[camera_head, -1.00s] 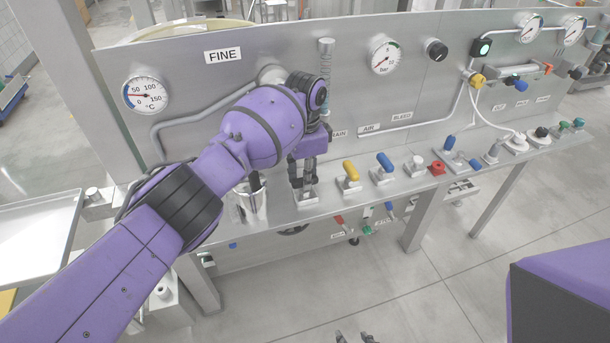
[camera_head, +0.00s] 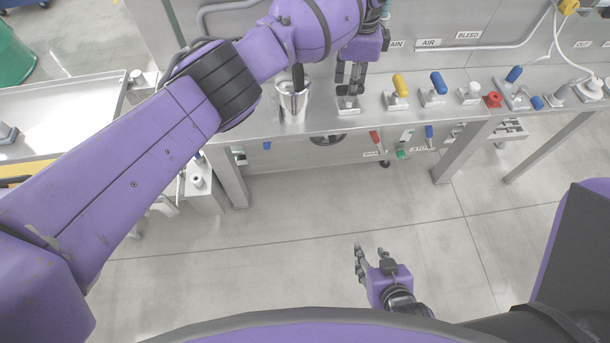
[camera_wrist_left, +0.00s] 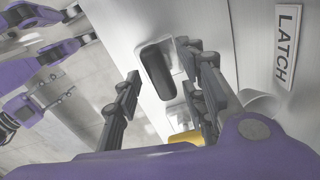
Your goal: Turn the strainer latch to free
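The strainer latch shows in the left wrist view as a dark, rounded handle (camera_wrist_left: 158,72) on a pale metal plate, beside a "LATCH" label (camera_wrist_left: 288,47). My left gripper (camera_wrist_left: 163,64) is open, with its fingers apart on either side of the handle; I cannot tell whether either touches it. In the head view my left gripper (camera_head: 350,80) points down over a small metal base plate (camera_head: 348,106) on the bench ledge and hides the handle. My right gripper (camera_head: 365,255) is open and empty, low above the floor, away from the bench.
A metal cup (camera_head: 293,104) stands left of my left gripper. To the right are a yellow-handled valve (camera_head: 400,86), a blue-handled valve (camera_head: 438,83) and a red knob (camera_head: 493,100). A tray table (camera_head: 60,115) stands at left. The floor before the bench is clear.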

